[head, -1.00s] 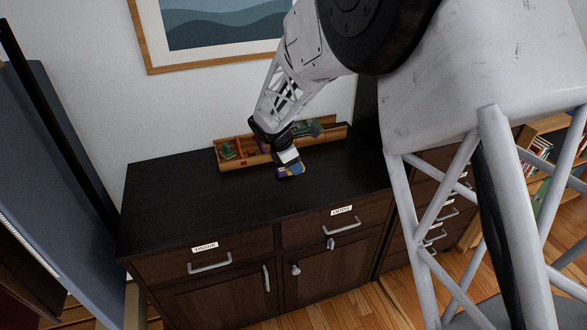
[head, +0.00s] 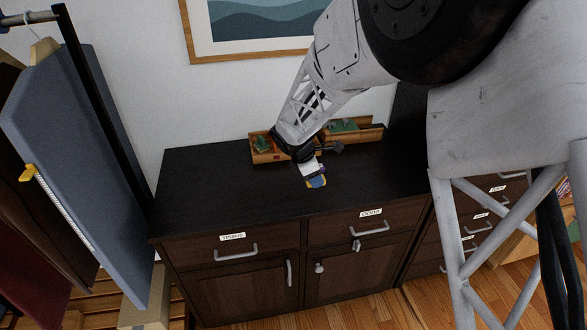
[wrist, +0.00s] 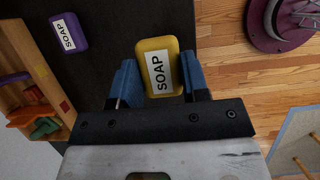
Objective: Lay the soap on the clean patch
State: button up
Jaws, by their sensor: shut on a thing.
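A yellow soap (wrist: 158,50) with a white "SOAP" label sits between the blue fingers of my gripper (wrist: 160,78), which is shut on it. In the head view my gripper (head: 316,181) holds the yellow soap over the right part of the dark dresser top, near its front edge. A second, purple soap (wrist: 69,33) with a "SOAP" label lies on the dresser top at the upper left of the wrist view, apart from my gripper. I cannot make out a clean patch in either view.
A wooden divided tray (head: 262,157) with small coloured things stands along the wall on the dresser (head: 205,200). The dresser's left top is clear. Hanging clothes (head: 85,150) are at the left. In the wrist view, wooden floor and a purple round object (wrist: 270,25) show beyond the edge.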

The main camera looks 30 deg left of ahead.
jog(key=s+f, duration=0.3)
jog(key=s, duration=0.7)
jog(key=shift+s, duration=0.3)
jog(key=shift+w+a, duration=0.1)
send_over(287, 187)
jog(key=shift+s+a+f, duration=0.4)
jog(key=shift+f, duration=0.3)
jog(key=shift+f, duration=1.75)
jog(key=shift+f, duration=0.1)
jog(key=o, duration=1)
